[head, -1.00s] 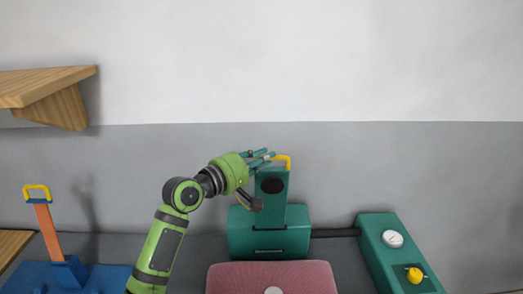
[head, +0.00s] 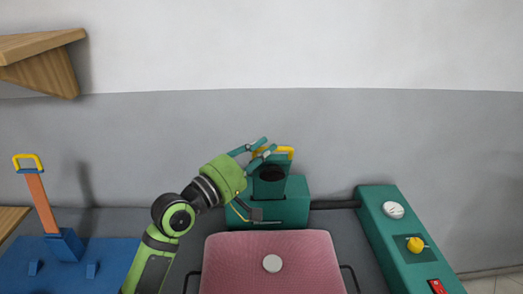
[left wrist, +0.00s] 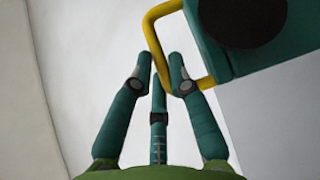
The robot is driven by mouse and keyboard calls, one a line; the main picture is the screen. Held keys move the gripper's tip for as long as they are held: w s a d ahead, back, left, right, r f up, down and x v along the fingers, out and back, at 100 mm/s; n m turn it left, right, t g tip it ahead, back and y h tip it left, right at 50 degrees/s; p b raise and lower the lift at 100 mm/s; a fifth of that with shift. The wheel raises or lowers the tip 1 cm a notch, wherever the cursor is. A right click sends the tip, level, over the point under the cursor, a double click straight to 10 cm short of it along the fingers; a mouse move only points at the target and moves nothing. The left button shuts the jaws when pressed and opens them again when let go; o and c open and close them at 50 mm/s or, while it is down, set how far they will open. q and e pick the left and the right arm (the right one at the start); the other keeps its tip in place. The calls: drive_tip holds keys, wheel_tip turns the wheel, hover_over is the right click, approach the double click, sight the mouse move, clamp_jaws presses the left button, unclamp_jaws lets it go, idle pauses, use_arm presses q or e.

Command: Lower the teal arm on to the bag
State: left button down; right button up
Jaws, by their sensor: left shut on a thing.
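The teal arm (head: 270,189) stands raised from a teal base block (head: 292,212), with a dark round pad (head: 271,174) on its face and a yellow handle (head: 290,150) at its top. My left gripper (head: 264,147) is at the handle, its fingers shut on the handle's left side. In the left wrist view the yellow handle (left wrist: 152,34) passes by the fingertips (left wrist: 161,62). The pink bag (head: 240,255), with a pale round disc (head: 272,263) on top, lies in front of the base, below the arm and apart from it. My right gripper is not seen.
A teal control panel (head: 378,212) with a white dial, yellow knob and red switch is at right. A blue stand (head: 65,244) with an orange, yellow-handled lever is at left. A wooden shelf (head: 40,47) juts from the wall, upper left.

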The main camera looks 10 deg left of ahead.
use_arm(q)
drive_tip(key=c, duration=1.2)
unclamp_jaws()
drive_tip(key=shift+o, duration=0.2)
